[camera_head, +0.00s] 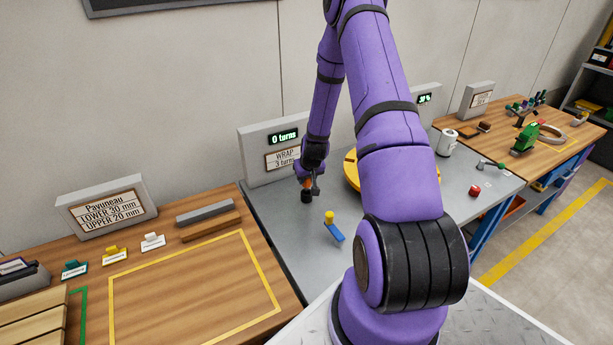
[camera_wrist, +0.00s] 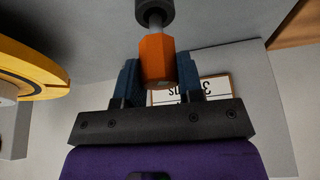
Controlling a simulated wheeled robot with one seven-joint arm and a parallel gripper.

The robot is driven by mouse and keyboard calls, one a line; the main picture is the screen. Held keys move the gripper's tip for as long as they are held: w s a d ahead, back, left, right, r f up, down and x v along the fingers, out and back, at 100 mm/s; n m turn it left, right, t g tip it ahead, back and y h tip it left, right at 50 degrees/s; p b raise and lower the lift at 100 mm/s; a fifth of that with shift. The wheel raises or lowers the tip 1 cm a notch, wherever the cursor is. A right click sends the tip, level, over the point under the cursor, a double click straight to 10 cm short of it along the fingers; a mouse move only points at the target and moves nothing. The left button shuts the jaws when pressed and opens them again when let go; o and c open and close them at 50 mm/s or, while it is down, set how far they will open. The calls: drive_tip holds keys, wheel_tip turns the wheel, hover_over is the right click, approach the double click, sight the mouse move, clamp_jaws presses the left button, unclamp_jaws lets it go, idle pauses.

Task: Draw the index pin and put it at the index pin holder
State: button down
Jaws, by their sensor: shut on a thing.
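My gripper (camera_wrist: 160,82) is shut on an orange faceted handle, which I take to be the index pin (camera_wrist: 157,60). A bright metal shank runs from the handle into a dark round collar (camera_wrist: 154,11) at the top of the wrist view. In the head view my gripper (camera_head: 309,185) points down at a short black cylinder (camera_head: 306,196) over the grey table, left of the yellow turntable. How deep the shank sits in the collar is hidden. I cannot tell which fixture is the index pin holder.
A yellow turntable (camera_head: 351,171) is partly behind my arm; its rim (camera_wrist: 40,66) also shows at left in the wrist view. A blue piece with a yellow knob (camera_head: 333,231) lies in front of my gripper. A "0 turns" panel (camera_head: 252,155) stands behind.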

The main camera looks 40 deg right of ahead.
sight(307, 183)
drive_tip(key=shift+f, duration=1.55)
drive_tip(key=c, duration=0.7)
unclamp_jaws()
drive_tip(key=v, duration=1)
drive_tip(key=shift+s+r, duration=0.15)
drive_tip(key=shift+r, duration=0.25)
